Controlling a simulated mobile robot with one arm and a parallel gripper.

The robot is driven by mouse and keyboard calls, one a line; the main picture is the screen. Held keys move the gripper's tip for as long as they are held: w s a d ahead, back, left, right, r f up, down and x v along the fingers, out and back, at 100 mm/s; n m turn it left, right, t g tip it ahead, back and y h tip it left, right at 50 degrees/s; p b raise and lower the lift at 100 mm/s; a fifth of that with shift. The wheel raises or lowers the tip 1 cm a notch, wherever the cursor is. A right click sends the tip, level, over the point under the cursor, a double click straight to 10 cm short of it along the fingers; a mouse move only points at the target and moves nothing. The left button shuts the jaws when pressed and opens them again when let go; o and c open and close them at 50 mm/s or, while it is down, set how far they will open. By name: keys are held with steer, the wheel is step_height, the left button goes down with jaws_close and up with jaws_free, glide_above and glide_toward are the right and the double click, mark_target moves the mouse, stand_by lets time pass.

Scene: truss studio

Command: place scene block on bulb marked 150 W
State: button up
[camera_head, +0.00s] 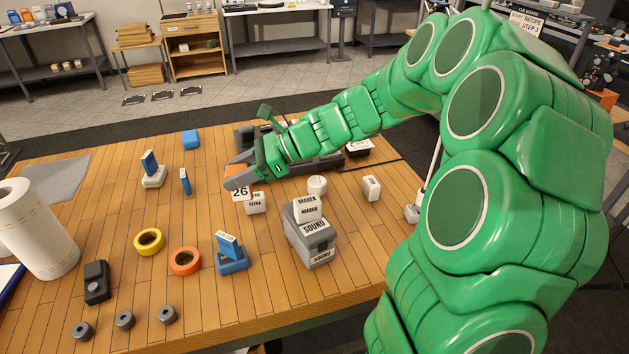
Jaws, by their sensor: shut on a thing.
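My gripper (236,177), at the end of the green arm, reaches in from the right over the middle of the table. It is shut on a white block marked 26 (241,193), which shows just below the orange-padded fingers and is partly hidden by them. Whether it touches the table I cannot tell. No other block can be read as the scene block. I cannot make out a bulb marked 150 W; no 150 W marking is legible. A small white round object (317,186) stands to the right of the gripper, its marking unreadable.
A white block marked PETRA (256,204) is close beside the held block. A grey SOUND box (312,247) bears a white MADEK block (307,209). Blue pieces, yellow tape (149,242), orange tape (185,261) and a paper roll (32,228) stand left. Bare wood lies between them.

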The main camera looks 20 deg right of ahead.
steer(key=s+d+r+m+t+h, duration=0.15)
steer(key=d+m+t, duration=0.25)
steer(key=d, duration=0.6)
steer(key=s+d+r+m+t+h, duration=0.1)
steer(key=d+r+m+t+h, duration=0.2)
steer(key=d, duration=0.6)
steer(key=t, duration=0.1)
glide_above(317, 180)
steer(key=shift+m+y, duration=0.35)
steer(key=shift+m, duration=0.05)
steer(key=shift+s+f, duration=0.1)
steer(key=shift+f, duration=7)
steer(key=shift+f, duration=0.1)
steer(key=o, duration=1.1)
